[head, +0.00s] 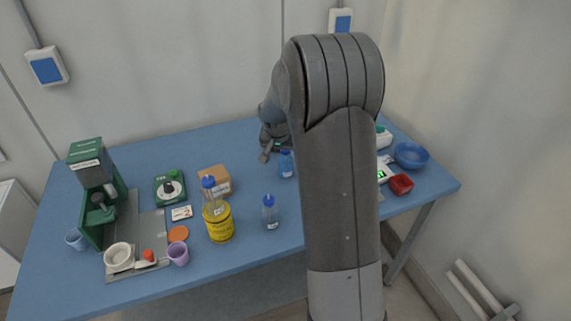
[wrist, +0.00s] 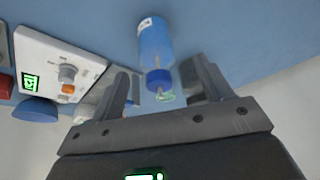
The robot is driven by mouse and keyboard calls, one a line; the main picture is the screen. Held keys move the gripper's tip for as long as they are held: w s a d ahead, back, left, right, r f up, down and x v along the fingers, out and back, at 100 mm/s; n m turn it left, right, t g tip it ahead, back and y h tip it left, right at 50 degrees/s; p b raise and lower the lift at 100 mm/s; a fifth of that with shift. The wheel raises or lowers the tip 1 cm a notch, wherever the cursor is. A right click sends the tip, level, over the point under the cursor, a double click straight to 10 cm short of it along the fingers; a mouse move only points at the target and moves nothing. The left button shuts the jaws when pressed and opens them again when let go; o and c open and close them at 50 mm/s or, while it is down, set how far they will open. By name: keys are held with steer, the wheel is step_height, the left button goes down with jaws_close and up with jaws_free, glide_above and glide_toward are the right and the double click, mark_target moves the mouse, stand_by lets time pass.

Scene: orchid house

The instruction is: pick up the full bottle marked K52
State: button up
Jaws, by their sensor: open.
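A blue-filled bottle with a blue cap and a small white label (head: 287,165) stands on the table beside my gripper (head: 272,150). In the wrist view this bottle (wrist: 154,42) appears ahead, with its cap between my open fingers (wrist: 162,84); they do not visibly grip it. Another small bottle with a blue cap (head: 270,215) stands nearer the front and looks paler and clearer. The label marks are too small to read, so I cannot tell which is K52.
My arm hides part of the right side of the blue table (head: 240,145). Right of it are a blue bowl (head: 411,155), a red container (head: 401,184) and a white device with a green display (wrist: 58,65). A cardboard box (head: 215,181) and a green grinder-like machine (head: 92,190) stand left.

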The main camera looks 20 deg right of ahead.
mark_target(285, 160)
steer(key=shift+d+x, duration=0.15)
steer(key=shift+x, duration=1.5)
steer(key=shift+d+x, duration=0.15)
steer(key=shift+x, duration=1.45)
steer(key=shift+c, duration=0.3)
steer(key=c, duration=1.1)
